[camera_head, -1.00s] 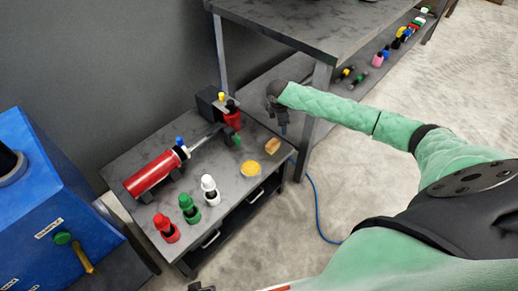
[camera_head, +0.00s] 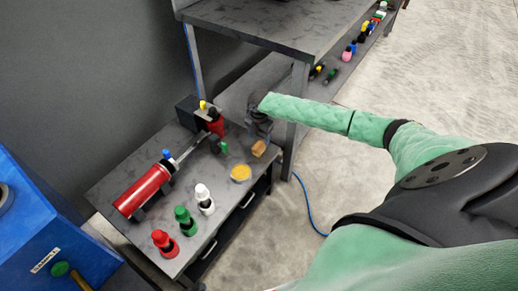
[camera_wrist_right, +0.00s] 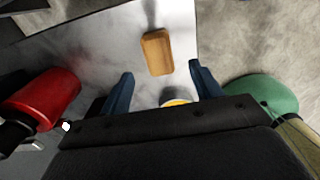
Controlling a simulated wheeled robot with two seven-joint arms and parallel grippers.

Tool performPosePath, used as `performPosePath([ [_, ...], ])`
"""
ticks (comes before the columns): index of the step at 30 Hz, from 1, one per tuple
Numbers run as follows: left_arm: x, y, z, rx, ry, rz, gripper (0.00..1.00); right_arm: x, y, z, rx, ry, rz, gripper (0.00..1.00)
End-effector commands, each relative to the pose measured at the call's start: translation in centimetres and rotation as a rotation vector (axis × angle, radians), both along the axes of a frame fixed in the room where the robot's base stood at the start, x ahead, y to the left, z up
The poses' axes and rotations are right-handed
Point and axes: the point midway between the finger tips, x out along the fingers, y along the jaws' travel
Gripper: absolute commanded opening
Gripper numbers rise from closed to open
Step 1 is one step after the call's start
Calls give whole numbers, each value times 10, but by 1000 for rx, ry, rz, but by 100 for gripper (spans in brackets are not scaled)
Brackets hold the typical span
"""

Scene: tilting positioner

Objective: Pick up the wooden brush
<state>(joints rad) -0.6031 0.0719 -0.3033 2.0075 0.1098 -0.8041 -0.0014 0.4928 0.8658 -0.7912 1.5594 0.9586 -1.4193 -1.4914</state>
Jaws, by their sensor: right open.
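The wooden brush (camera_head: 259,148) is a small tan block at the right end of the low grey table (camera_head: 226,196). In the right wrist view the brush (camera_wrist_right: 157,52) lies on the table top, beyond and between the two dark blue fingers. My right gripper (camera_wrist_right: 161,88) is open and empty, and apart from the brush. In the head view my right gripper (camera_head: 258,122) hangs beside the brush at the far side, partly hidden by its own arm. My left gripper is not in view.
A yellow-filled round dish (camera_head: 241,173) sits close to the brush. A taller shelf (camera_head: 262,25) rises behind.

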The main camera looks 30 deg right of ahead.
Motion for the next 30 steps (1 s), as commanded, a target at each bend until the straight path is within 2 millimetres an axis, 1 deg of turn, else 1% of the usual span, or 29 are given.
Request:
performPosePath([
  [1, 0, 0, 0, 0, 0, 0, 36, 0, 0, -6, 1, 1, -1, 64],
  [7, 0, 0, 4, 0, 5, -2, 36, 1, -1, -23, -1, 1, -3, 64],
  [12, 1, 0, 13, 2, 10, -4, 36, 2, -1, -47, -1, 2, -3, 64],
  [15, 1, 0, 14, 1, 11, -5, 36, 2, -2, -58, -1, 1, -4, 64],
  [19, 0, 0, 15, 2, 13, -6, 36, 2, -1, -64, -1, 0, -3, 64],
  [25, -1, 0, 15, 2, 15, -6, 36, 2, -2, -65, -1, 0, -3, 64],
  [26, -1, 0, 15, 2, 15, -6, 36, 2, -2, -65, -1, 0, -3, 62],
  [30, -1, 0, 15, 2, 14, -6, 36, 2, -2, -65, -1, 0, -3, 34],
])
